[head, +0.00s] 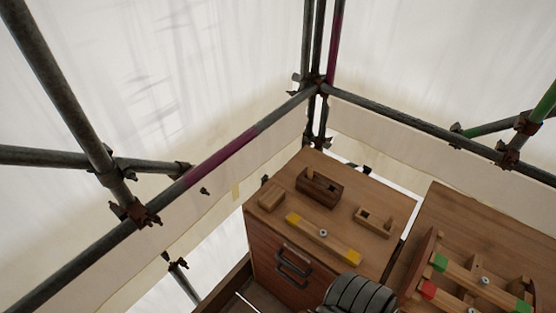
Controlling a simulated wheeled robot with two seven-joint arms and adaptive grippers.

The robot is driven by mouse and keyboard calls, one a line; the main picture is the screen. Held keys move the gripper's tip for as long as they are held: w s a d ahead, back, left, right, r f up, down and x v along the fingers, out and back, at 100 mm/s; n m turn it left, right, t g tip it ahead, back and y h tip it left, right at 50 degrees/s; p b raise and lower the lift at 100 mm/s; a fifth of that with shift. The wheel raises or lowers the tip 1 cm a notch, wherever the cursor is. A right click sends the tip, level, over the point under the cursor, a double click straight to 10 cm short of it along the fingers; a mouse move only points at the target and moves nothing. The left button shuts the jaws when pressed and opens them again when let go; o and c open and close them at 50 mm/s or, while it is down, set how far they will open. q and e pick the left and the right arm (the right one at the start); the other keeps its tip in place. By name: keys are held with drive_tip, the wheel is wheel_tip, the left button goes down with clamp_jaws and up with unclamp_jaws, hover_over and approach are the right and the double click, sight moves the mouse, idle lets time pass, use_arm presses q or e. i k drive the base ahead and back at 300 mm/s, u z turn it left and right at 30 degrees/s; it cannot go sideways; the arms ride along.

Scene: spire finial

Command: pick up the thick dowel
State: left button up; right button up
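I cannot pick out the thick dowel for certain. A dark brown wooden block or box (320,187) stands at the back of the left wooden cabinet's top, with a small peg-like piece (309,173) standing up at its left end. A small open wooden box (374,219) sits to its right, with something small inside that is too small to tell. Neither of my grippers is in view.
A second wooden surface (470,205) bears bars with green and red ends. A dark ribbed object (358,296) shows below. Scaffold poles (225,153) surround the cabinet.

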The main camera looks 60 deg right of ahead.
sight(310, 169)
drive_tip(key=z, duration=0.35)
drive_tip(key=i, duration=0.4)
drive_tip(key=z, duration=1.85)
